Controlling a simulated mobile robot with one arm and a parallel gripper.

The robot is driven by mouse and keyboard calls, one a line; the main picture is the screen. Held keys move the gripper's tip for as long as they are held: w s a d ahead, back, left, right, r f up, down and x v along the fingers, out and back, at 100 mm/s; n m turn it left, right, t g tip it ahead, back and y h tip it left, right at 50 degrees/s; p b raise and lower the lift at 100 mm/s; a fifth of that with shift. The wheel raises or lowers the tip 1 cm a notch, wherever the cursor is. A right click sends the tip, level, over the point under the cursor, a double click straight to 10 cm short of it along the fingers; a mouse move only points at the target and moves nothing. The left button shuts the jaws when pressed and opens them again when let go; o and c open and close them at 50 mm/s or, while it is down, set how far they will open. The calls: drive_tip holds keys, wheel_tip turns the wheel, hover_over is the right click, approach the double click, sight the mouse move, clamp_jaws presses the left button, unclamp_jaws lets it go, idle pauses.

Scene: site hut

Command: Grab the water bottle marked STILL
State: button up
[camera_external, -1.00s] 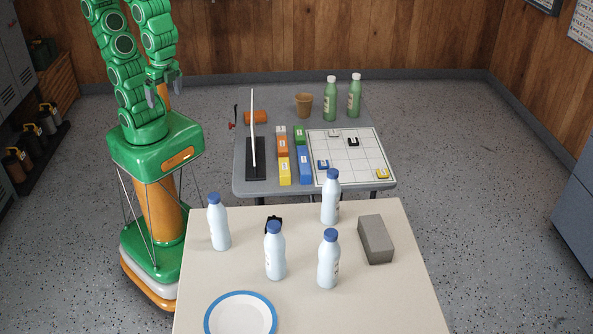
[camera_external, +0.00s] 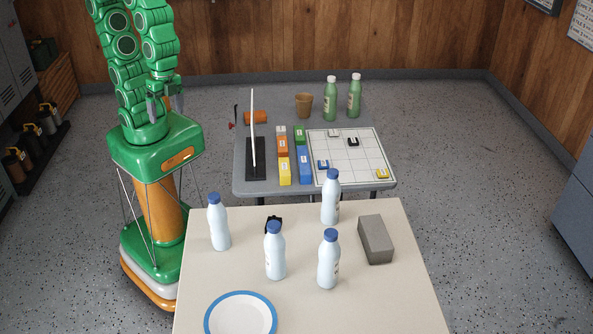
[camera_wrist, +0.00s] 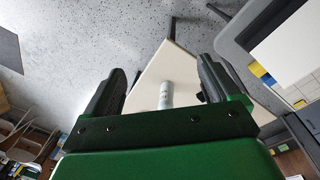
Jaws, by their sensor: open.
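Several pale bottles with blue caps stand upright on the cream table (camera_external: 400,300): a left one (camera_external: 219,228), a front middle one (camera_external: 275,256), a front right one (camera_external: 328,264) and a back right one (camera_external: 331,202). Their labels are too small or turned away to read, so I cannot tell which is marked STILL. My gripper (camera_external: 166,108) is open and empty, high above my base and left of the tables. In the wrist view, one pale bottle (camera_wrist: 166,96) shows beyond and between the open fingers (camera_wrist: 161,72), well apart from them.
A blue-rimmed plate (camera_external: 240,315), a grey block (camera_external: 375,239) and a small black object (camera_external: 273,224) are on the cream table. The grey table (camera_external: 243,180) behind holds two green bottles (camera_external: 330,100), a brown cup (camera_external: 303,104), coloured boxes (camera_external: 284,160) and a grid board (camera_external: 340,172).

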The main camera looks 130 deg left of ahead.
drive_tip(key=w+d+f+t+h, duration=0.15)
drive_tip(key=w+d, duration=0.35)
drive_tip(key=w, duration=0.5)
drive_tip(key=w+d+f+t+h, duration=0.1)
drive_tip(key=w+d+f+t, duration=0.3)
drive_tip(key=w, duration=0.6)
drive_tip(key=n+t+y, duration=0.4)
approach(280, 246)
drive_tip(key=s+d+r, duration=0.1)
drive_tip(key=s+d, duration=0.3)
drive_tip(key=d, duration=0.4)
drive_tip(key=shift+w+a+f+n+t+y, duration=0.4)
drive_tip(key=shift+w+a+f+y, duration=0.65)
drive_tip(key=shift+w+a+f, duration=0.65)
drive_tip(key=shift+w+a+f+n+t+y, duration=0.4)
drive_tip(key=shift+w+a+f+y, duration=0.65)
drive_tip(key=shift+w+a+f, duration=0.6)
drive_tip(key=shift+w+a+f+n+t+y, duration=0.25)
drive_tip(key=shift+w+a+f+n+y, duration=0.25)
drive_tip(key=shift+w+a+f+y, duration=0.85)
drive_tip(key=shift+w+a+f+h, duration=0.15)
drive_tip(key=shift+w+f+h, duration=0.15)
drive_tip(key=shift+f, duration=0.05)
drive_tip(key=c, duration=1.4)
